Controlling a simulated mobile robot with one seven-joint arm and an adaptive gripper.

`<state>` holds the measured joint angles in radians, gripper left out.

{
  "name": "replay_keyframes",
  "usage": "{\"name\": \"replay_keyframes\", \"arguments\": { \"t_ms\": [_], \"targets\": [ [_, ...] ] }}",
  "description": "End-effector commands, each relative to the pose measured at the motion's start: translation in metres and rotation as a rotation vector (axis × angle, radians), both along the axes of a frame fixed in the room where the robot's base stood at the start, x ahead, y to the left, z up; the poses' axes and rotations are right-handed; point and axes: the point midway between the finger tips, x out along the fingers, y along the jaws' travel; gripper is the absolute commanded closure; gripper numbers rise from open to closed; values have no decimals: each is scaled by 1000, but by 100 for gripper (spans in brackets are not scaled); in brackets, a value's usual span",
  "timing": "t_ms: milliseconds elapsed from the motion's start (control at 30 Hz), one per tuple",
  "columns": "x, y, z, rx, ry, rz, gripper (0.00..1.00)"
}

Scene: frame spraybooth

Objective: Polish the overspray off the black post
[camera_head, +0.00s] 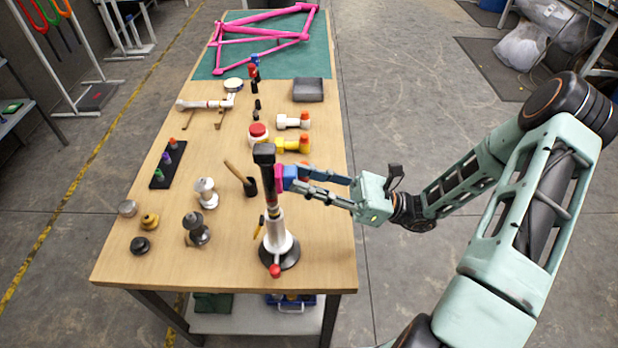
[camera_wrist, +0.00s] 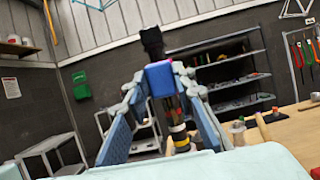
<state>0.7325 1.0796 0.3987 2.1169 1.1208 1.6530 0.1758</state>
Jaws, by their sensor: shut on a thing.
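The black post (camera_head: 269,185) stands upright in a stand with a white lower sleeve and a round black base (camera_head: 279,254). It has a square black head, with reddish bands below it. In the wrist view the black head (camera_wrist: 152,42) shows above the block. My gripper (camera_head: 292,180) reaches in from the right and is shut on a blue block (camera_wrist: 160,78) with a pink face (camera_head: 279,178). The pink face is at the post's upper right side and appears to touch it. The block hides part of the post in the wrist view. Any overspray is too small to tell.
A pink bike frame (camera_head: 262,38) lies on a green mat at the far end.

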Motion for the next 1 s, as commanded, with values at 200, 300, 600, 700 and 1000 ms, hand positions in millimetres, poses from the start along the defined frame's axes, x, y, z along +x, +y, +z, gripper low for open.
{"name": "replay_keyframes", "arguments": {
  "t_ms": [200, 300, 600, 700, 1000],
  "targets": [
    [0, 2, -1, 1, 1, 0, 95],
    [0, 2, -7, 1, 1, 0, 95],
    [0, 0, -34, 0, 1, 0, 95],
    [0, 0, -38, 0, 1, 0, 95],
    [0, 1, -53, 0, 2, 1, 95]
  ]
}}
